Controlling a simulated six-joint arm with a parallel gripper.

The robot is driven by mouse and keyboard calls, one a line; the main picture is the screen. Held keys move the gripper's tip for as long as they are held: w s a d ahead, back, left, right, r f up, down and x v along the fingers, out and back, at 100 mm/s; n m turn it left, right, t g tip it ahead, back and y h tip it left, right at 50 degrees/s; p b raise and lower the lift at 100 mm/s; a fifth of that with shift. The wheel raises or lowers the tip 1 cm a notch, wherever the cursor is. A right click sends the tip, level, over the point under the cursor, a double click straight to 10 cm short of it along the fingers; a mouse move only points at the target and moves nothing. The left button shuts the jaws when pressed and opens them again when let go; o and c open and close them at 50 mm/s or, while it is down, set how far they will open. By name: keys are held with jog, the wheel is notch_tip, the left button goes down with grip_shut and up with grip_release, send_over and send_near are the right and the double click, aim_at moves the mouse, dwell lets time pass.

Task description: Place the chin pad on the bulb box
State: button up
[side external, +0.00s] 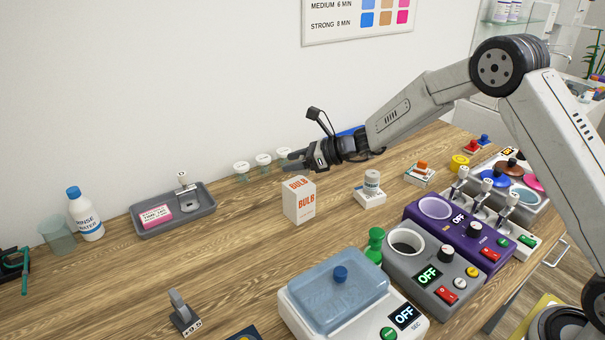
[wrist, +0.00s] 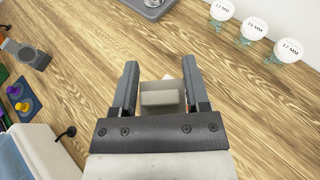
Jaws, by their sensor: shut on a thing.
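The bulb box (side external: 299,201) is a white carton with orange BULB lettering, upright on the wooden table in the side view. My gripper (side external: 291,158) is just above it, its fingers reaching left. In the wrist view my gripper (wrist: 160,88) is shut on a small pale grey-beige block, which I take to be the chin pad (wrist: 162,98). A lighter surface shows just behind this block; I cannot tell whether it is the box. In the side view the pad is hidden or too small to make out.
Several lidded cups (side external: 263,160) stand behind the box. A grey tray (side external: 203,217) and a rinse bottle (side external: 85,215) are to the left.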

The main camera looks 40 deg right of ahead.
aim_at(292, 183)
jog(key=shift+w+f, duration=0.2)
jog(key=shift+f, duration=0.05)
jog(key=shift+w+a+f, duration=0.1)
jog(key=shift+w+f, duration=0.15)
jog(key=shift+f, duration=1.55)
jog(key=shift+f, duration=0.2)
jog(key=o, duration=1.2)
jog(key=shift+r, duration=0.2)
